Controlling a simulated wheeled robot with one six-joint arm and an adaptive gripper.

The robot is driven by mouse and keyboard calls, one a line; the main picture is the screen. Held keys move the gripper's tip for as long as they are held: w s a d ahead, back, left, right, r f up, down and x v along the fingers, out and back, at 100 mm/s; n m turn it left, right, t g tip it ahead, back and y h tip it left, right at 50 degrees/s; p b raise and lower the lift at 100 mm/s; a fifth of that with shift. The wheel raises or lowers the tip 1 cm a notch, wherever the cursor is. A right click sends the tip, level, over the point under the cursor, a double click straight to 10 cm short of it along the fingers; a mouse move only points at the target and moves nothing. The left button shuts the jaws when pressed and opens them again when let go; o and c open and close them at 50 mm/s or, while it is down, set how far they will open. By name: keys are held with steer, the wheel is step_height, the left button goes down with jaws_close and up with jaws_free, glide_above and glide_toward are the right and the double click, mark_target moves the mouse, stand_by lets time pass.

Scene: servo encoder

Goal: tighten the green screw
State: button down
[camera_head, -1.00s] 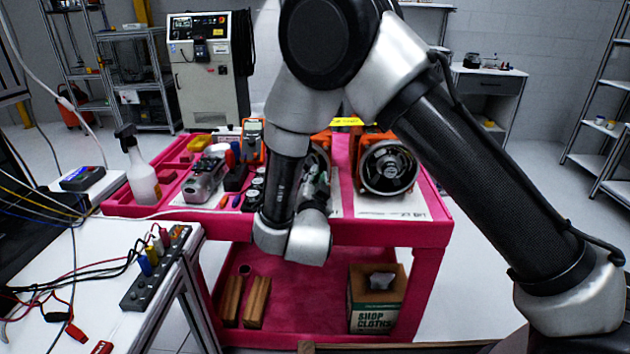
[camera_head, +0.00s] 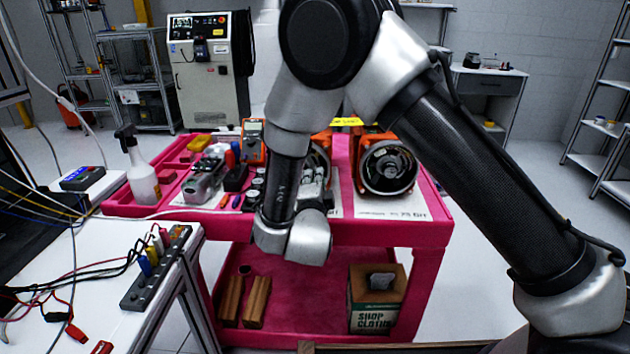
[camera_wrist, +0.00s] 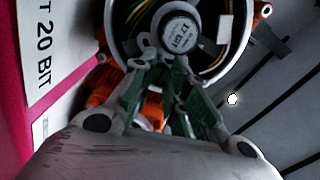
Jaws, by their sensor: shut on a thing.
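In the wrist view my gripper (camera_wrist: 160,70) is at the front of a round motor housing with orange parts. Its fingers are close together just below a grey hub marked "17 BIT" (camera_wrist: 179,32). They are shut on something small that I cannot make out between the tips. Green shows along the fingers, but I cannot pick out a separate green screw. In the head view my wrist hides most of the gripper and part of the left orange motor (camera_head: 322,142). The right orange motor (camera_head: 388,167) stands open-faced and apart from my gripper.
The motors stand on a pink cart (camera_head: 390,236). A box of shop cloths (camera_head: 375,312) is on the lower shelf. A white bench (camera_head: 90,265) with cables is at left.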

stand_by(0.3)
steer(key=c, duration=1.3)
jaws_free()
steer(key=s, duration=1.2)
steer(key=shift+a, duration=0.2)
